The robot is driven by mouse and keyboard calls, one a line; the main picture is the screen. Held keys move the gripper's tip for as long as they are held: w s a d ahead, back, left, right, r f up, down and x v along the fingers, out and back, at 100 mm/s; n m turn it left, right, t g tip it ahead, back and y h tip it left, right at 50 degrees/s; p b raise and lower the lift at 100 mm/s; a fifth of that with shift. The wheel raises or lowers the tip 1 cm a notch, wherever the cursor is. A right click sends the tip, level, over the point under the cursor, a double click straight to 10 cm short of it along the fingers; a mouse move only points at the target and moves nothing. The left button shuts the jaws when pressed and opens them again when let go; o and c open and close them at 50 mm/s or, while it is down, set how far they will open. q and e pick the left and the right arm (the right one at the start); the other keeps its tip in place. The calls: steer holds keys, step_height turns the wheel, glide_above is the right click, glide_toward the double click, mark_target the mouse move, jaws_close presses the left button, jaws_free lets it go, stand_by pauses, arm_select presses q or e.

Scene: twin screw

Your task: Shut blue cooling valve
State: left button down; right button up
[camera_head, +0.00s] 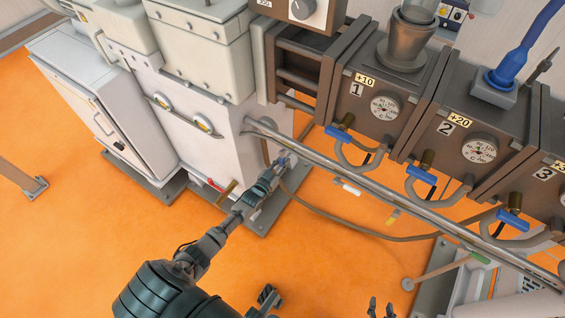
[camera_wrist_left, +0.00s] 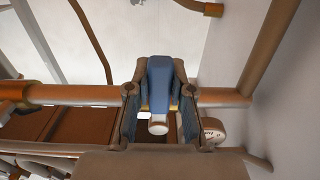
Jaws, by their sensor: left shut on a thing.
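The blue cooling valve handle (camera_wrist_left: 159,82) sits on a brown horizontal pipe in the left wrist view, with a pale round end facing the camera. My left gripper (camera_wrist_left: 160,100) has a finger on each side of it and is shut on it. In the head view my left gripper (camera_head: 275,170) reaches the lower side of the white machine, where a small bit of blue (camera_head: 284,161) shows; most of the handle is hidden there. My right gripper (camera_head: 381,309) shows only as two fingertips, apart and empty, at the bottom edge.
A grey rail (camera_head: 350,178) runs just right of my left gripper. Behind it stand grey numbered units with dials (camera_head: 384,106) and other blue valve handles (camera_head: 420,174). A white cabinet (camera_head: 100,110) stands left. Orange floor (camera_head: 90,240) is open at left.

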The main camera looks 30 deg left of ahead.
arm_select(q)
steer(key=c, duration=1)
jaws_free()
steer(key=shift+s+a+f, duration=0.1)
steer(key=shift+s+f, duration=0.05)
steer(key=shift+f, duration=0.3)
steer(key=shift+r, duration=0.15)
arm_select(e)
steer(key=shift+a, duration=0.1)
arm_select(q)
steer(key=s, duration=1.1)
steer(key=shift+s, duration=0.4)
